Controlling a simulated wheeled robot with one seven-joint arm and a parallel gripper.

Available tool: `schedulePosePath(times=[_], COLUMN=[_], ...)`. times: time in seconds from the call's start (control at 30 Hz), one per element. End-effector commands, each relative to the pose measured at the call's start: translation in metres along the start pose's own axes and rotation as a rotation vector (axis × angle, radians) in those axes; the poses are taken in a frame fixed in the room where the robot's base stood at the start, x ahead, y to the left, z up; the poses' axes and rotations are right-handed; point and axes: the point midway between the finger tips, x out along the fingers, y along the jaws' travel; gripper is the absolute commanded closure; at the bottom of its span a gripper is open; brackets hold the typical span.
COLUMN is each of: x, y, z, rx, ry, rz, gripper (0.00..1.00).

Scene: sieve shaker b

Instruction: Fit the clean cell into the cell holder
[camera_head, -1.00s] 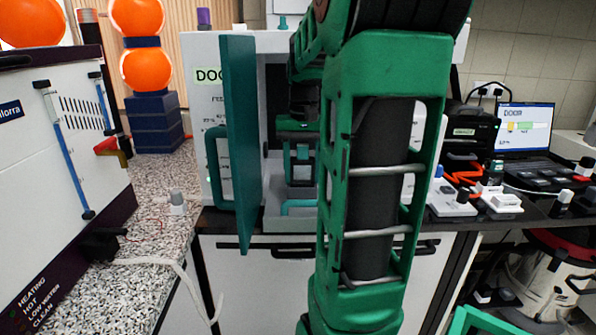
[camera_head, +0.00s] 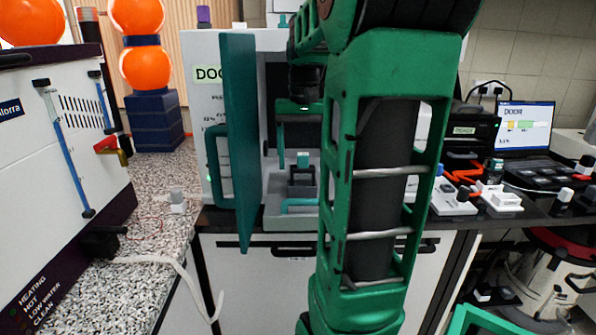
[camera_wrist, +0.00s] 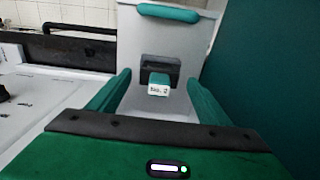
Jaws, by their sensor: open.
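The cell (camera_head: 303,159), with a teal top, stands upright in the dark cell holder (camera_head: 303,190) inside the open chamber of the white instrument. In the wrist view the cell (camera_wrist: 159,88) shows its teal top and a white label too small to read, with the dark holder (camera_wrist: 161,69) around it. My gripper (camera_wrist: 159,77) is open, its two teal fingers apart on either side of the cell, touching nothing. In the head view my gripper (camera_head: 299,140) hangs above the cell, its right finger hidden by my arm.
The teal instrument door (camera_head: 241,140) stands open just left of the chamber, close to my gripper. A teal bar (camera_head: 299,205) crosses the chamber's front. A white machine (camera_head: 60,140) is at the left. A laptop (camera_head: 525,130) and small items are on the right bench.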

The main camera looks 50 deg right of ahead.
Motion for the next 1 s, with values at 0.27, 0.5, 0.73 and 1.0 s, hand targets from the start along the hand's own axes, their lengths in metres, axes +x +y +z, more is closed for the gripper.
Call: schedulePosePath(times=[0.27, 0.5, 0.73, 1.0], x=[-0.049, -0.066, -0.067, -0.066], y=[-0.001, -0.001, -0.001, -0.001], z=[-0.001, 0.0, 0.0, 0.0], rx=[-0.001, 0.0, 0.0, -0.001], ry=[0.003, 0.0, -0.001, 0.0], rz=[0.0, 0.0, 0.0, 0.0], gripper=[0.28, 0.28, 0.28, 0.28])
